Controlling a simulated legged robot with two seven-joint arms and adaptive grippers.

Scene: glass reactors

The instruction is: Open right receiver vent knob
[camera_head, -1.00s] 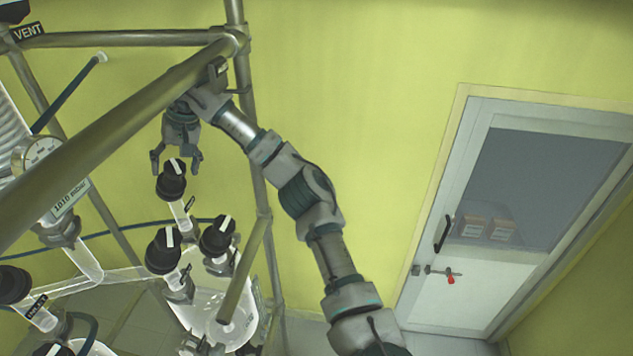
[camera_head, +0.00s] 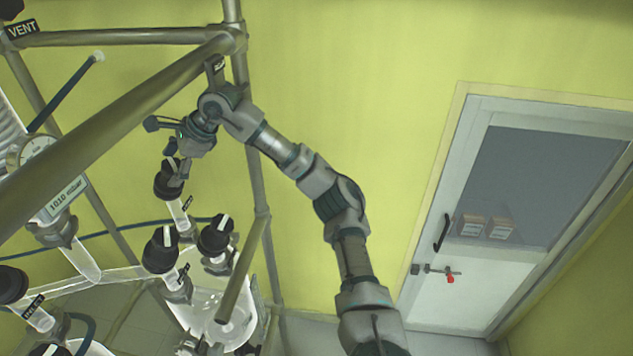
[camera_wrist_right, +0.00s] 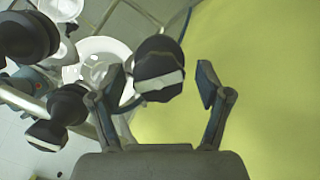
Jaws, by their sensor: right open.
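A black knob with a white stripe (camera_head: 165,187), on a glass stem with a small dark label, is the uppermost of the knobs near my right arm. My right gripper (camera_head: 166,146) is open just above it, tilted, with one finger in front of the knob's top. In the right wrist view the knob (camera_wrist_right: 158,62) lies between the spread fingertips of the gripper (camera_wrist_right: 156,88), nearer the left finger. I cannot tell whether that finger touches it. My left gripper is not in view.
Two more black knobs (camera_head: 160,250) (camera_head: 215,236) stand just below on the glassware. A thick metal frame bar (camera_head: 110,125) runs diagonally close to my right wrist, and an upright post (camera_head: 252,170) stands beside the arm. A pressure gauge (camera_head: 36,147) is at the left.

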